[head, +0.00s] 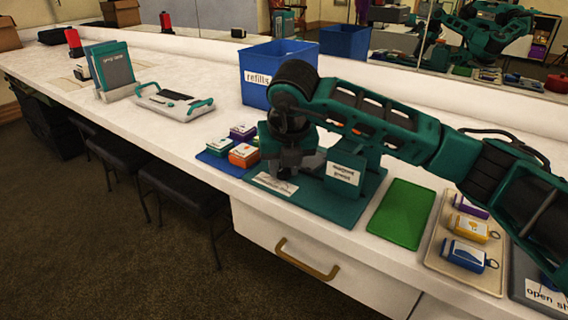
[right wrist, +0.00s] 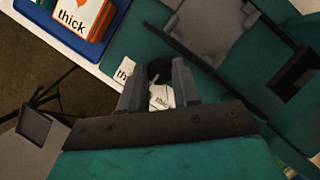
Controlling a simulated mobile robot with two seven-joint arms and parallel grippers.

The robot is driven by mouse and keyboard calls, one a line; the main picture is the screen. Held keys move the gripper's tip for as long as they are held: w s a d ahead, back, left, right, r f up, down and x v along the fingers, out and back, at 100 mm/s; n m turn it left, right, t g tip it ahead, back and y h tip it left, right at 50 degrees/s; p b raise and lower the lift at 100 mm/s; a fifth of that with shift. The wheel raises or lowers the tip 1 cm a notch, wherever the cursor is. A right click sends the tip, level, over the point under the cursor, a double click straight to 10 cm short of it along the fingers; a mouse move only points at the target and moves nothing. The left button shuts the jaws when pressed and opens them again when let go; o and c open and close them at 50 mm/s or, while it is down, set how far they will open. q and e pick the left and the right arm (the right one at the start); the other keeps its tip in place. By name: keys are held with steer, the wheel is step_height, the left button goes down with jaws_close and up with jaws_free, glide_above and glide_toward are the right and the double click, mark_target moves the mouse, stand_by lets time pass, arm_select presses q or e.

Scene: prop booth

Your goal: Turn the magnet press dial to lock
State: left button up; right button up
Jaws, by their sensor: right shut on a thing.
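The magnet press (head: 345,172) is a teal machine with a white label, on a teal base near the counter's front edge. My right gripper (head: 284,168) reaches down over its left part. In the right wrist view my two grey fingers (right wrist: 157,84) are closed around a small dark round dial (right wrist: 158,69) with a light pointer mark. White labels beside it are partly covered; one starts with "thi". The fingers hide most of the dial, so I cannot tell which setting it points to. In the head view the dial is hidden. My left gripper is out of view.
A blue tray (head: 213,163) with small boxes lies left of the press, and a blue "refills" bin (head: 256,92) stands behind. Right are a green mat (head: 402,213) and a beige tray (head: 436,250) of tagged items. A mirror runs along the back.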

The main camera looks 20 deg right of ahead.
steer(key=o, duration=0.8)
steer(key=shift+c, duration=0.2)
arm_select(q)
steer(key=p, duration=0.1)
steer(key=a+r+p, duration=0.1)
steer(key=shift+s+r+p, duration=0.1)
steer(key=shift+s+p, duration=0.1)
steer(key=shift+p, duration=0.1)
arm_select(e)
steer(key=v, duration=1.3)
